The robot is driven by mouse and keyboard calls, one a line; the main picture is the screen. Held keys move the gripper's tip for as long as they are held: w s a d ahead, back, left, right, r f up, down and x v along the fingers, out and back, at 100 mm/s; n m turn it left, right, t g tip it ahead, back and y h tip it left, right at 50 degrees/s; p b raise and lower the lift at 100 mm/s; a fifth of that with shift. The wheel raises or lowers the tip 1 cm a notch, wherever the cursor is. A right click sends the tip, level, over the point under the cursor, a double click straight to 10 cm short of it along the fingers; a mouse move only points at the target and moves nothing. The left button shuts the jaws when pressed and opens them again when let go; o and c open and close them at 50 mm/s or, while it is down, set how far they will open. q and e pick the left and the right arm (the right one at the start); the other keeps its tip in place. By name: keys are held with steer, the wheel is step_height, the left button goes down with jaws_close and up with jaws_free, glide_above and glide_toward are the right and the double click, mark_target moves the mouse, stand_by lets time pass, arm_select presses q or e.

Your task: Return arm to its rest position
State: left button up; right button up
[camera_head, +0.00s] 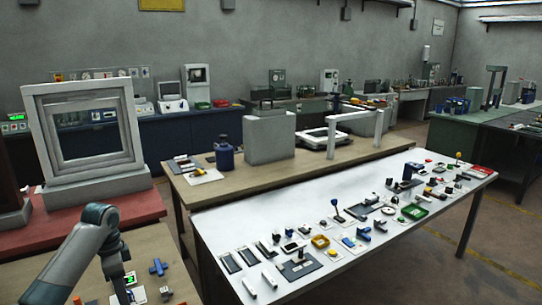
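My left arm (92,232) comes in at the lower left. It is grey with dark teal joints, bends at a raised joint, and its lower link points down over a wooden table. No gripper fingers can be made out at its lower end, which runs down toward the bottom edge of the picture. My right arm and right gripper are not in view. A large grey square frame (36,125) stands upright on a red-topped surface (140,206), beyond my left arm.
Small items, including a blue part (158,267) and a device with a green display (130,279), lie close to my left arm. A white table (222,222) holds many small parts. A wooden table (195,202) behind it bears a grey block (269,138).

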arm_select(q)
steer(key=s+d+f+n+t, duration=0.2)
steer(key=s+d+f, duration=1.4)
steer(key=s+f, duration=0.35)
steer(key=s+d+r+n+t, duration=0.1)
steer(key=s+n, duration=0.3)
steer(key=s, duration=0.8)
steer(key=s+d+r+n+t, duration=0.1)
steer(key=s+d+n, duration=0.15)
steer(key=s, duration=0.85)
step_height(320, 180, down, 32)
steer(key=s+g+b, duration=0.2)
steer(key=s+a+f+g+b, duration=0.1)
steer(key=s+a+f+b, duration=0.1)
steer(key=s+f, duration=1.5)
steer(key=shift+s+a+f, duration=0.15)
steer(key=shift+a+f, duration=0.5)
steer(key=shift+a, duration=0.25)
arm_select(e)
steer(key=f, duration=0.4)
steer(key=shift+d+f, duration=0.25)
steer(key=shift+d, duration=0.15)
